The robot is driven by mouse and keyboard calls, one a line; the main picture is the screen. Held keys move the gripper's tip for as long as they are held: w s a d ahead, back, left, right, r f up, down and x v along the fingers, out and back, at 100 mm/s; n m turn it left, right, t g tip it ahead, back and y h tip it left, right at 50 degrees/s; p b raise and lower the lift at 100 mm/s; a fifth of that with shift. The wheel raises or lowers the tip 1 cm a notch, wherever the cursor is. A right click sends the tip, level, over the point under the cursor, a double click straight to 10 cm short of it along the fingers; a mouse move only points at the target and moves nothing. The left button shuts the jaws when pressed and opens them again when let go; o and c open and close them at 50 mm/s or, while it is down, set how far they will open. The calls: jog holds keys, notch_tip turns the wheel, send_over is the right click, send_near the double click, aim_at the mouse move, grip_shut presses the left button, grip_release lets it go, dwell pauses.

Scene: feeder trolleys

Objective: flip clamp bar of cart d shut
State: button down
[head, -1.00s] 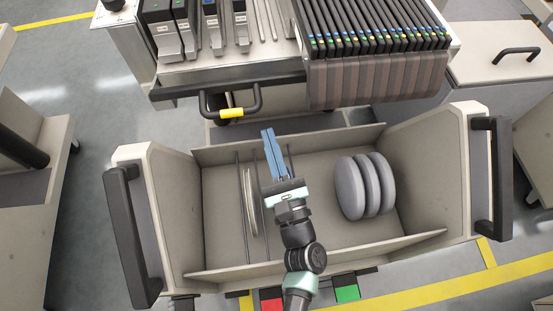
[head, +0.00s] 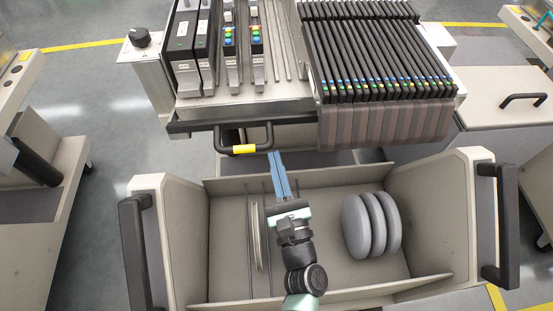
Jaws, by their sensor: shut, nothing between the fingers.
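The clamp bar (head: 243,149) is a black U-shaped bar with a yellow grip sleeve. It sticks out from the front edge of the feeder cart (head: 245,117), left of centre, towards me. No letter is readable, so I cannot tell from the view that this is cart d. My gripper (head: 275,155) has long blue fingers, shut together and empty.
A beige bin (head: 330,262) with black side handles lies below my arm. It holds grey discs (head: 371,225) on the right and a thin pale reel (head: 258,236) on the left. Black feeders (head: 375,55) fill the cart's right side. A knob post (head: 143,60) stands at its left.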

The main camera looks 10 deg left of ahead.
jog(key=shift+r+p, duration=0.5)
jog(key=shift+p, duration=0.4)
jog(key=w+a+r+m+g+h+p, duration=0.1)
jog(key=w+r+g+p, duration=0.8)
jog(key=p, duration=2.8)
jog(key=shift+w+a+r+h, duration=1.05)
jog(key=shift+w+r+h, duration=0.2)
jog(key=shift+r, duration=1.9)
jog(key=shift+r, duration=0.1)
